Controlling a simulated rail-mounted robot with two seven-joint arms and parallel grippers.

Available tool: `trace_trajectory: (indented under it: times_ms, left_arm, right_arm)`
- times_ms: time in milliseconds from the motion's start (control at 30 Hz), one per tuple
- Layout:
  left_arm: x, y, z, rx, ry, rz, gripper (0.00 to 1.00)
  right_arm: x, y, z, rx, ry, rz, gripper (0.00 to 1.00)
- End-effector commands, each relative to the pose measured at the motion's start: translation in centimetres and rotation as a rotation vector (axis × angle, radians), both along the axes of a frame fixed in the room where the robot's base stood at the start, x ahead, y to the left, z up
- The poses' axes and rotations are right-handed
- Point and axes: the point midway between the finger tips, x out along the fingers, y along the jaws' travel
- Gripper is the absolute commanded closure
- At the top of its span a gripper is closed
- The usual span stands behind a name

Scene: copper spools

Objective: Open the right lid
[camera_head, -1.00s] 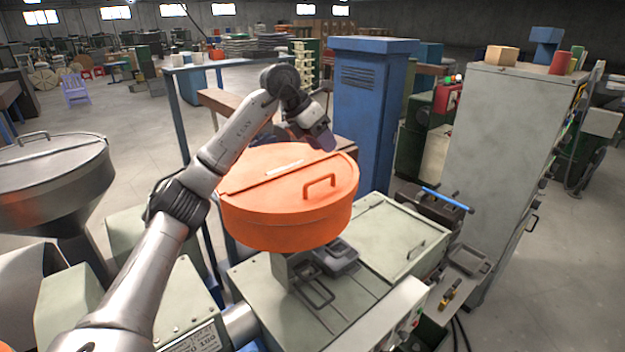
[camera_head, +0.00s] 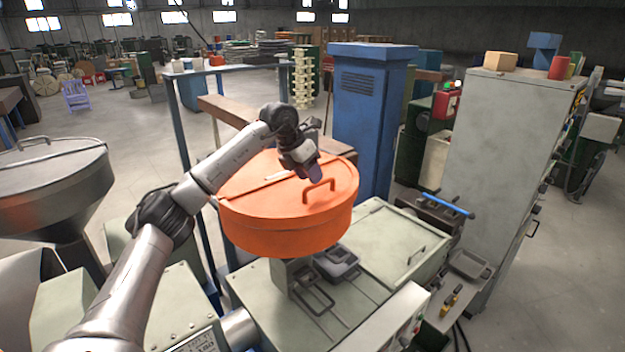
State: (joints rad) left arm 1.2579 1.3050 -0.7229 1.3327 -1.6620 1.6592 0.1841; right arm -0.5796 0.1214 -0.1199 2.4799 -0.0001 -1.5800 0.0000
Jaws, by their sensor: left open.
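The right lid (camera_head: 262,195) is the orange top of a round orange drum (camera_head: 290,236). It lies flat and closed. Its arched orange handle (camera_head: 319,184) stands near the lid's right front part. My left gripper (camera_head: 315,172) is over the lid, just behind and above the handle, with its fingers pointing down toward it. It is open and holds nothing. It looks close to the handle, but I cannot tell whether they touch. My right gripper is out of view.
A grey hopper with a closed lid (camera_head: 42,155) stands at the left. A tall blue cabinet (camera_head: 362,120) stands close behind the drum. A pale green machine top (camera_head: 390,245) is below right, and a grey cabinet (camera_head: 500,150) stands farther right.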

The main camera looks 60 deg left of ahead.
Motion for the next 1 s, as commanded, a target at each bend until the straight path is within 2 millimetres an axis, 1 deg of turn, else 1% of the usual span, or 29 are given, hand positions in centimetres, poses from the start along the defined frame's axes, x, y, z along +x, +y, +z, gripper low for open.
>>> trace_trajectory:
  times_ms: [100, 233, 633, 1000]
  left_arm:
    - [0.5, -0.1, -1.0, 0.000, 0.002, 0.000, 0.60]
    - [0.8, -0.2, -1.7, 0.000, 0.002, 0.000, 0.60]
    - [0.9, -0.3, -2.0, 0.000, 0.000, -0.001, 0.61]
    - [0.9, -0.3, -2.0, -0.001, 0.000, 0.000, 0.96]
  right_arm:
    - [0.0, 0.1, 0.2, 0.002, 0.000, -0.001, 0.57]
    - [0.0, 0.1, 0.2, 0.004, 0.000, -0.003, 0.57]
    - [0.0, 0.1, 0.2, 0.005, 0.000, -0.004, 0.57]
    - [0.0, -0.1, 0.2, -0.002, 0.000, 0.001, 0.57]
